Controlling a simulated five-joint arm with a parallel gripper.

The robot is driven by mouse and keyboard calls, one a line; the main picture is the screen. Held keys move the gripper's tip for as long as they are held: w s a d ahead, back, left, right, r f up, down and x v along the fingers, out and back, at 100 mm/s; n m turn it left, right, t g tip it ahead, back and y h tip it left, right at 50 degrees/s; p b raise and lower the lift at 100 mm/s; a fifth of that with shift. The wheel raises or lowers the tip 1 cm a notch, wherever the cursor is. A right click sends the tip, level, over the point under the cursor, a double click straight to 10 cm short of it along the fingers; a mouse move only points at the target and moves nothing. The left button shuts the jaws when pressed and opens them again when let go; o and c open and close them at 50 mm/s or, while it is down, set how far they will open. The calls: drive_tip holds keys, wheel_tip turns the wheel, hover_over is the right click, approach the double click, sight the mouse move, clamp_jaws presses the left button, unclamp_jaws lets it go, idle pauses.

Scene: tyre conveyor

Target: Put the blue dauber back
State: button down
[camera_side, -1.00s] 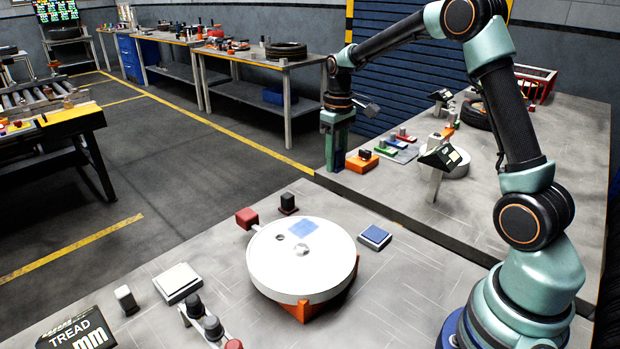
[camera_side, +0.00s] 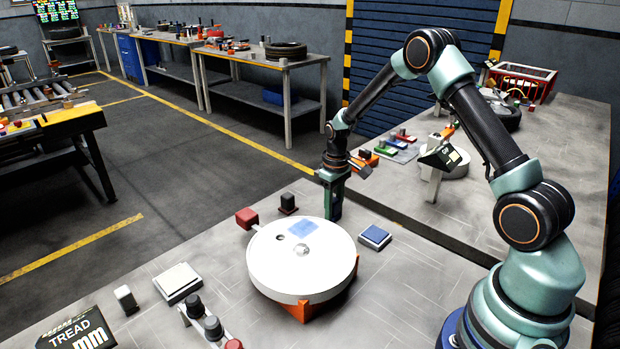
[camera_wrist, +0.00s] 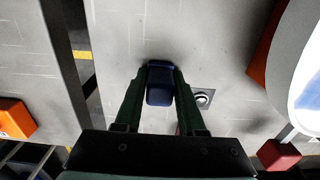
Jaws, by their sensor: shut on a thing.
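My gripper (camera_side: 334,210) points down just behind the white round turntable (camera_side: 285,265), close to the near bench's back edge. In the wrist view my gripper (camera_wrist: 160,80) is shut on the blue dauber (camera_wrist: 159,88), which sits between the fingertips. In the side view the dauber is hidden by the fingers, and I cannot tell whether it touches the bench. A dark block on a small square plate (camera_side: 288,203) stands to the left of my gripper; it also shows in the wrist view (camera_wrist: 203,98). A blue square pad (camera_side: 375,235) lies to the right of the turntable.
A blue patch (camera_side: 302,227) lies on the turntable. A red block (camera_side: 247,217) is at its left. An orange block (camera_side: 364,162) and a tray with green and red pieces (camera_side: 396,152) are on the back bench. A display on a post (camera_side: 438,160) stands right of them.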

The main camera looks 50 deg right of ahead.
drive_tip(key=c, duration=0.5)
unclamp_jaws()
drive_tip(key=shift+f, duration=0.1)
wheel_tip(320, 180, up, 12)
drive_tip(key=shift+r, duration=0.15)
drive_tip(key=s+a+r+t, duration=0.5)
drive_tip(key=s+a+r, duration=0.7)
drive_tip(key=s, duration=0.4)
drive_tip(key=shift+s+a+r+t, duration=0.2)
drive_tip(key=shift+s+a+t, duration=0.1)
drive_tip(key=shift+a, duration=0.2)
